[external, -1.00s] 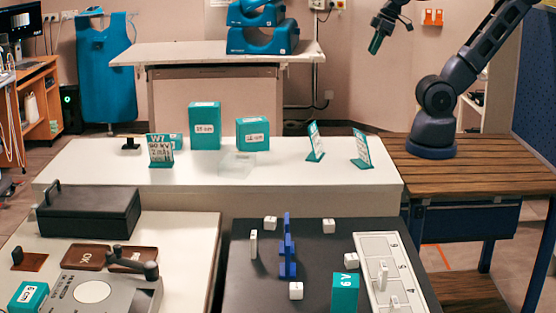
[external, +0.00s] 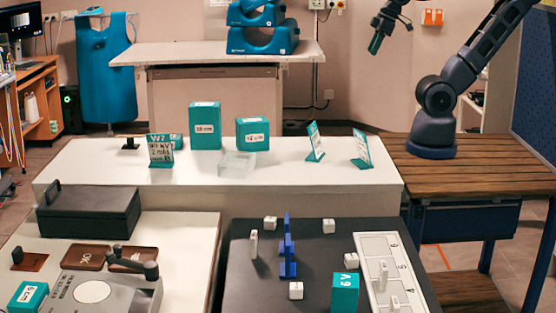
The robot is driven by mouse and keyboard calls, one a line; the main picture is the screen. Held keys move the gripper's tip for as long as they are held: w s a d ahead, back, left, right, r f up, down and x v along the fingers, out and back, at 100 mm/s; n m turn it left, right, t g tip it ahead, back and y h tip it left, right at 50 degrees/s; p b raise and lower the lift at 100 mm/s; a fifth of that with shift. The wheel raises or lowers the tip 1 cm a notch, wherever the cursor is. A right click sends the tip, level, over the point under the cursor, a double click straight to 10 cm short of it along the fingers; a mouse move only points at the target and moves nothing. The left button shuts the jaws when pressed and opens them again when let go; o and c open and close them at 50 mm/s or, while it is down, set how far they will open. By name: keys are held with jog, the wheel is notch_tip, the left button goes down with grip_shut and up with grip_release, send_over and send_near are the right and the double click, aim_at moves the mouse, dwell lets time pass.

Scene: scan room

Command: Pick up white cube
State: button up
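Several small white cubes lie spread on the dark table top in the front of the external view. One white cube (external: 270,223) is at the back left, another (external: 328,226) at the back right. A third white cube (external: 351,260) sits near the white numbered board, and one more (external: 296,290) is at the front. Their face markings are too small to read. My gripper (external: 376,43) hangs high at the upper right, far above and behind the cubes. A green piece shows at its end; I cannot tell whether it is a fingertip or something held.
A blue upright stand (external: 287,250) rises among the cubes, with a thin white block (external: 254,244) left of it. A teal 6 V block (external: 345,292) stands at the front, beside the numbered board (external: 373,245). Teal blocks and cards stand on the white table (external: 300,180) behind.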

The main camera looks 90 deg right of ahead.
jog(key=shift+o, duration=1)
